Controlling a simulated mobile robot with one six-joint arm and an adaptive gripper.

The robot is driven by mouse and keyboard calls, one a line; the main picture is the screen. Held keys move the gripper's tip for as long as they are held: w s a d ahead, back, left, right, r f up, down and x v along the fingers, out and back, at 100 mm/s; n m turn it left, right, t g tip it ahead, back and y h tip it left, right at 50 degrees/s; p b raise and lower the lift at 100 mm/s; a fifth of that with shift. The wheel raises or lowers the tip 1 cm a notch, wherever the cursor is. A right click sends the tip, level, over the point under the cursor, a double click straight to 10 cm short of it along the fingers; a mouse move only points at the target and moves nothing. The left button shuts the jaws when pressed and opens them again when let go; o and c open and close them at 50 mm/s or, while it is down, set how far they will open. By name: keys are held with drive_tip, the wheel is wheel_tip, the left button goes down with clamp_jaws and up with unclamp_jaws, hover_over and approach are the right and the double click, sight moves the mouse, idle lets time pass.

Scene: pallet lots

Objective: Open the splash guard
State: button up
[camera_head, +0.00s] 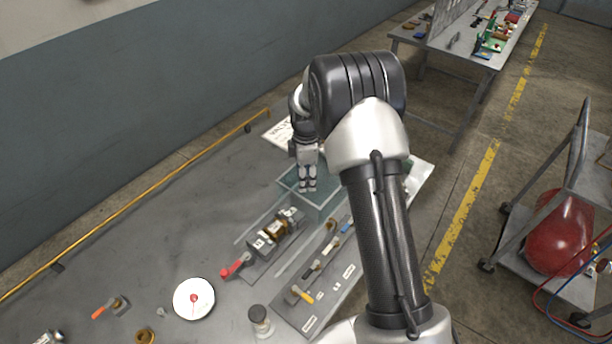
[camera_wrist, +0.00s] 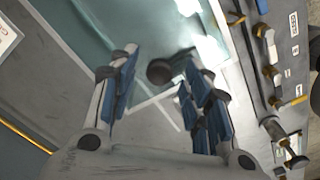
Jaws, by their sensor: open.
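The splash guard (camera_head: 322,207) is a clear, greenish see-through box-like cover on the grey bench, partly hidden behind my arm in the head view. In the wrist view its clear panel (camera_wrist: 95,35) fills the upper part. A dark round knob (camera_wrist: 159,72) shows there, between my two fingers in the picture. My gripper (camera_head: 307,187) points down over the guard's left side. It also shows in the wrist view (camera_wrist: 161,60), with blue-padded fingers spread apart and nothing held. I cannot tell how far the fingertips are from the knob.
A valve assembly with a red handle (camera_head: 234,267) lies in front of the guard. A panel of several coloured levers (camera_head: 318,270) stands right of it. A white sign (camera_head: 277,131) is behind.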

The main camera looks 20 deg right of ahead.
wheel_tip(320, 180, up, 12)
idle(0.4)
idle(0.3)
drive_tip(key=s+a+r+m+t+b, duration=0.25)
drive_tip(key=s+r+m, duration=0.55)
drive_tip(key=s+r, duration=0.7)
drive_tip(key=s+a+f+m+t+b, duration=0.1)
drive_tip(key=s+m, duration=0.3)
drive_tip(key=s, duration=0.5)
drive_tip(key=s+a+f+m+t+b, duration=0.1)
drive_tip(key=s+f+m, duration=0.2)
drive_tip(key=s, duration=0.7)
drive_tip(key=shift+s+f+m, duration=0.2)
drive_tip(key=shift+f+m, duration=0.2)
drive_tip(key=shift+f, duration=0.45)
